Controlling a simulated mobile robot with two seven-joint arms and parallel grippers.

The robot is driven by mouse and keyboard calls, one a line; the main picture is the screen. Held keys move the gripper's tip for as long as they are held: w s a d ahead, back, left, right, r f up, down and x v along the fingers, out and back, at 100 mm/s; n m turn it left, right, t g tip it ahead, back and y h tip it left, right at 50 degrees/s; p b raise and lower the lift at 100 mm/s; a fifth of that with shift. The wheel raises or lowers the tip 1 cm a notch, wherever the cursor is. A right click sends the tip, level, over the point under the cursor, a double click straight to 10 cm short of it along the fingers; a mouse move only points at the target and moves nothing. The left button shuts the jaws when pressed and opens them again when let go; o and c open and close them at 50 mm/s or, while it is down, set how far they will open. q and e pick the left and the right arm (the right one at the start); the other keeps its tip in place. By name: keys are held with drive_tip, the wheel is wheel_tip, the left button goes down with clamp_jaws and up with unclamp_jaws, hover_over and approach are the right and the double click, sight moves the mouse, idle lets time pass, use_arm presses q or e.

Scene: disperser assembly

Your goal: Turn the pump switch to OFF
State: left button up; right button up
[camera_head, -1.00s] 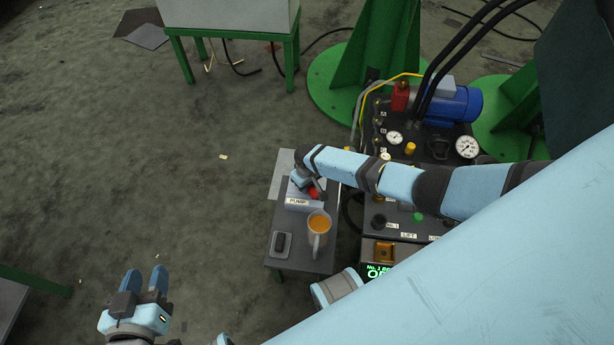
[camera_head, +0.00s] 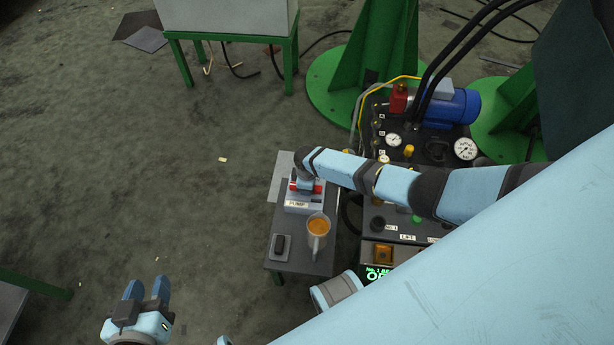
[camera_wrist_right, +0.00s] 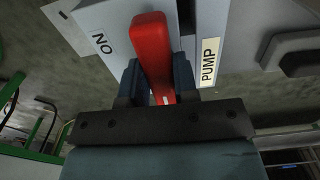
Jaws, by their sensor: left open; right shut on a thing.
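The grey pump switch box (camera_head: 303,207) with its PUMP label stands on a small dark table. My right gripper (camera_head: 306,183) is over it from above and hides part of the switch. In the right wrist view, the red switch handle (camera_wrist_right: 152,45) sits between the two fingers of my right gripper (camera_wrist_right: 157,68), which is shut on it. A label on the box (camera_wrist_right: 100,16) beside the handle reads ON upside down; no OFF label shows. In the head view, red shows on both sides of the gripper. My left gripper (camera_head: 147,286) is open and empty at the lower left, far from the switch.
A small dark object (camera_head: 281,245) lies on the table (camera_head: 299,264). The hydraulic panel with gauges (camera_head: 393,140) is to the right, under my right arm. Open floor lies left.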

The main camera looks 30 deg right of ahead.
use_arm(q)
drive_tip(key=shift+r, duration=0.15)
drive_tip(key=shift+w+r, duration=0.3)
drive_tip(key=shift+w, duration=0.05)
use_arm(e)
drive_tip(key=o, duration=0.9)
use_arm(q)
drive_tip(key=shift+s+f, duration=0.25)
drive_tip(key=shift+f, duration=0.05)
drive_tip(key=shift+s, duration=0.1)
use_arm(e)
drive_tip(key=shift+r, duration=0.1)
use_arm(q)
drive_tip(key=p, duration=0.2)
drive_tip(key=a+f+g+y+p, duration=0.1)
drive_tip(key=p, duration=0.2)
drive_tip(key=shift+s+a+f, duration=0.1)
drive_tip(key=shift+s+a, duration=0.2)
drive_tip(key=shift+s, duration=0.1)
use_arm(e)
wheel_tip(320, 180, up, 14)
drive_tip(key=shift+f, duration=0.2)
use_arm(q)
drive_tip(key=shift+d+r, duration=0.1)
drive_tip(key=shift+r, duration=0.1)
